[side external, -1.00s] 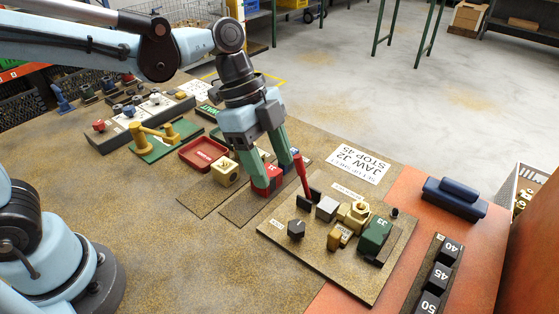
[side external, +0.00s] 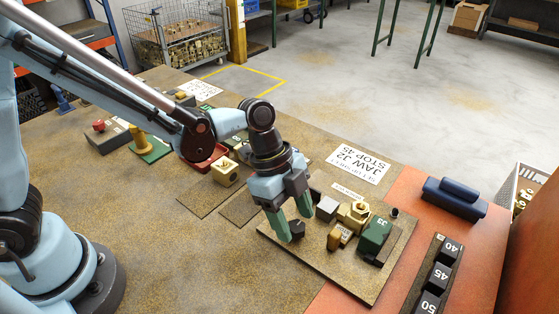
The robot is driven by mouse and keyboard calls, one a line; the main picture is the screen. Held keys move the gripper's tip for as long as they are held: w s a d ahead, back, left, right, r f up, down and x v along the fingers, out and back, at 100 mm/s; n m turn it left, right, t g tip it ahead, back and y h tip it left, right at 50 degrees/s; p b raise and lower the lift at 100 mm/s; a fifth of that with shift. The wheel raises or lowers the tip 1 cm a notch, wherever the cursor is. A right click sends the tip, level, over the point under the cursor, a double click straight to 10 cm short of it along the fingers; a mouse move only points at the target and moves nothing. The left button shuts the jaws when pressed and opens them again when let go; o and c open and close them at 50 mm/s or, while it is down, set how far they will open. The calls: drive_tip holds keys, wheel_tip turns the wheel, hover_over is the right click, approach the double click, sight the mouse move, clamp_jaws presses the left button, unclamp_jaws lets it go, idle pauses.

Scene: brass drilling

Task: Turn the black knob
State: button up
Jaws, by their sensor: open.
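A smaller black knob (side external: 394,213) sits on the board's far right.
A rack with numbered black blocks (side external: 438,277) lies right. The bench's front left is clear.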

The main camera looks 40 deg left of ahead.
drive_tip(key=shift+d+f, duration=0.15)
drive_tip(key=shift+f, duration=0.25)
drive_tip(key=c, duration=1.1)
drive_tip(key=shift+o, duration=0.3)
